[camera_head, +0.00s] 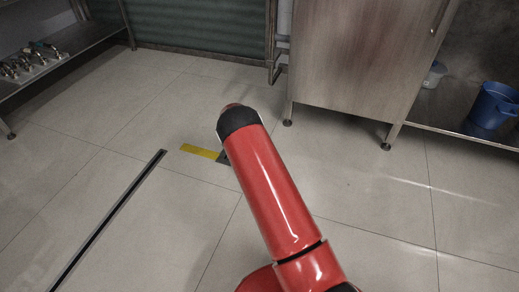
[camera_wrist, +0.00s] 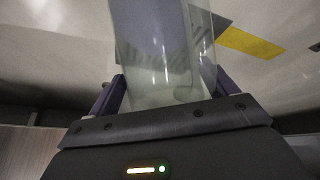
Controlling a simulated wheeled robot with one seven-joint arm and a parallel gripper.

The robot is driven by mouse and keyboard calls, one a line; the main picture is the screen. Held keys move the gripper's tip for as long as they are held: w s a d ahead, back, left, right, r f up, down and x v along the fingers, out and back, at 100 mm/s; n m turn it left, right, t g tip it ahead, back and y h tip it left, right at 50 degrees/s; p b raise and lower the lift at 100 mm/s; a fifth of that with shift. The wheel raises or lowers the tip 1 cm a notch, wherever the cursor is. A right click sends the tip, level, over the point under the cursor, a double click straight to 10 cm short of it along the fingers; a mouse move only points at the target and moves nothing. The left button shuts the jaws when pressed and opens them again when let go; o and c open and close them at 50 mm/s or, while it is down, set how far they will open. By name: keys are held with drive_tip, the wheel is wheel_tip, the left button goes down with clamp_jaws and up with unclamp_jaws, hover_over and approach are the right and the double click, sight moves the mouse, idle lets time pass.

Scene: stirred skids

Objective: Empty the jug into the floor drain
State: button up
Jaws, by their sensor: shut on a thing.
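The jug (camera_wrist: 150,45) is clear, see-through and pale. It shows in the wrist view between the two purple fingers of my gripper (camera_wrist: 167,85), which is shut on it. Its top end runs out of the picture, and I cannot tell how much liquid is in it. In the head view the jug and gripper are hidden behind my red arm. The floor drain (camera_head: 110,215) is a long, narrow dark slot in the tiles, left of my arm, running from the lower left to near the middle.
A yellow strip (camera_head: 200,152) marks the floor near the drain's far end; it also shows in the wrist view (camera_wrist: 250,42). A steel cabinet (camera_head: 360,50) stands behind right. A blue bucket (camera_head: 492,106) sits on a low shelf. Metal fittings (camera_head: 30,62) lie on a left shelf. Floor around the drain is clear.

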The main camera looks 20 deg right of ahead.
drive_tip(key=shift+w+f+g+b, duration=0.25)
drive_tip(key=shift+g+b, duration=0.15)
drive_tip(key=shift+b, duration=0.1)
idle(0.4)
drive_tip(key=shift+w+a+f+g+h, duration=0.15)
drive_tip(key=shift+f+g+h, duration=0.25)
drive_tip(key=shift+g, duration=0.1)
drive_tip(key=shift+f, duration=0.1)
drive_tip(key=shift+w+f+n+g, duration=0.15)
drive_tip(key=shift+f+n+g, duration=0.15)
drive_tip(key=shift+g, duration=0.2)
